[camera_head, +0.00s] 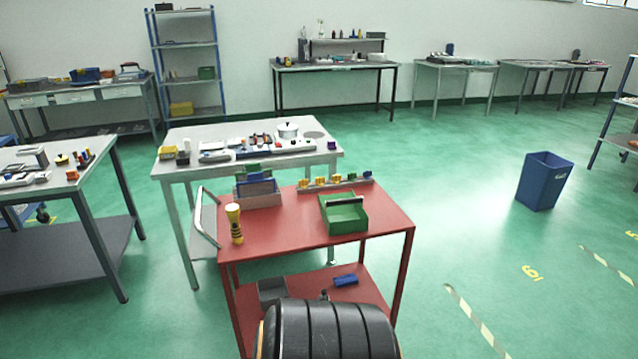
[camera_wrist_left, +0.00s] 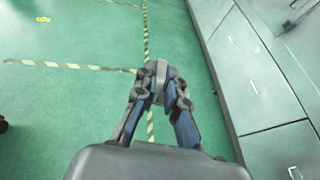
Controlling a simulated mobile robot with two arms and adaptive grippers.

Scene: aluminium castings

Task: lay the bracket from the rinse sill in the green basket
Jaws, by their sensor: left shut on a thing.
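My left gripper (camera_wrist_left: 160,88) shows only in the left wrist view. It is shut on a small light-grey metal piece, the bracket (camera_wrist_left: 161,74), between its fingertips. Most of the bracket is hidden by the fingers. Green floor lies below it. In the head view the green basket (camera_head: 345,225) stands on the red cart, towards its right side. It has a dark handle across it, and its visible inside looks empty. I cannot make out the rinse sill. My right gripper is in neither view.
The red cart (camera_head: 290,232) also holds a yellow-and-black torch-like item (camera_head: 235,224), a blue-grey holder (camera_head: 258,192) and a row of small coloured parts (camera_head: 336,183). A grey table (camera_head: 165,164) stands behind it. Grey cabinets (camera_wrist_left: 250,75) are right of the left gripper.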

